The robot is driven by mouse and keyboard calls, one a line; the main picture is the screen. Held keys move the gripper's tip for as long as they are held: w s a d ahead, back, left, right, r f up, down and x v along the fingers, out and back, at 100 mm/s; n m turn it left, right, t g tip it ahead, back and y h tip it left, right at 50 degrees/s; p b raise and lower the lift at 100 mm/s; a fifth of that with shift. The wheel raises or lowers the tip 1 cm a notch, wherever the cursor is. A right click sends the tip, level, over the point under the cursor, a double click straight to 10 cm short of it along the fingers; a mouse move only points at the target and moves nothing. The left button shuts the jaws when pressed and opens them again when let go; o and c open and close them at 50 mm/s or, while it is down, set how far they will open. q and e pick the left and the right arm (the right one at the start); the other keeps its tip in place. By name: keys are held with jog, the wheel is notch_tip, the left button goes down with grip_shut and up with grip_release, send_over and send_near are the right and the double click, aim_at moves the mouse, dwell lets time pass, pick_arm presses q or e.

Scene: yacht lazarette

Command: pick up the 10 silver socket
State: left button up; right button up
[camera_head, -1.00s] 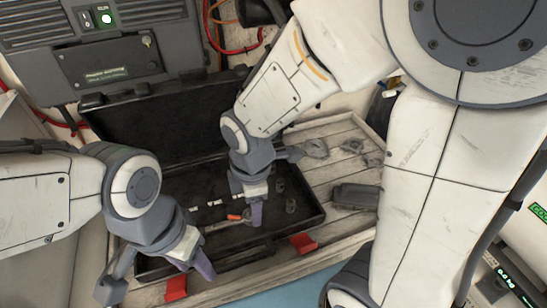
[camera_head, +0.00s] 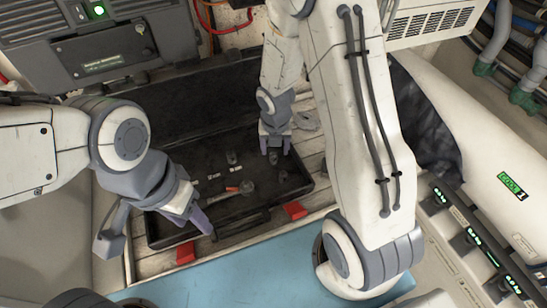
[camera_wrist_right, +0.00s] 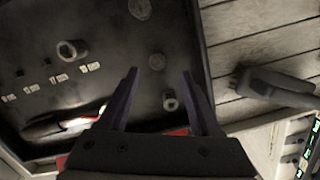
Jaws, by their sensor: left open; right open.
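An open black case (camera_head: 165,222) holds several small silver-grey sockets, and I cannot read which is the 10. In the right wrist view, one small socket (camera_wrist_right: 169,100) shows between the open fingers of my right gripper (camera_wrist_right: 160,82), nearer the right finger. A larger socket (camera_wrist_right: 70,50) lies to the left, and two dim round pieces lie farther up. My right gripper (camera_head: 275,148) is open and empty over the right part of the case in the head view. My left gripper (camera_head: 202,222) is open and empty by the case's front edge.
A ratchet with an orange mark (camera_head: 232,189) lies in the case near small white labels (camera_head: 213,176). Red latches (camera_head: 295,210) sit at its front. A dark tool (camera_wrist_right: 275,88) lies on planks to the right. A blue surface (camera_head: 240,270) is in front.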

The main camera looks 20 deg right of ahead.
aim_at(274, 155)
jog(key=f, duration=0.1)
jog(key=w+f+b, duration=0.1)
jog(key=f, duration=0.1)
jog(key=f+b, duration=0.1)
jog(key=f, duration=0.1)
jog(key=shift+w+f, duration=0.2)
jog(key=shift+w, duration=0.1)
grip_shut()
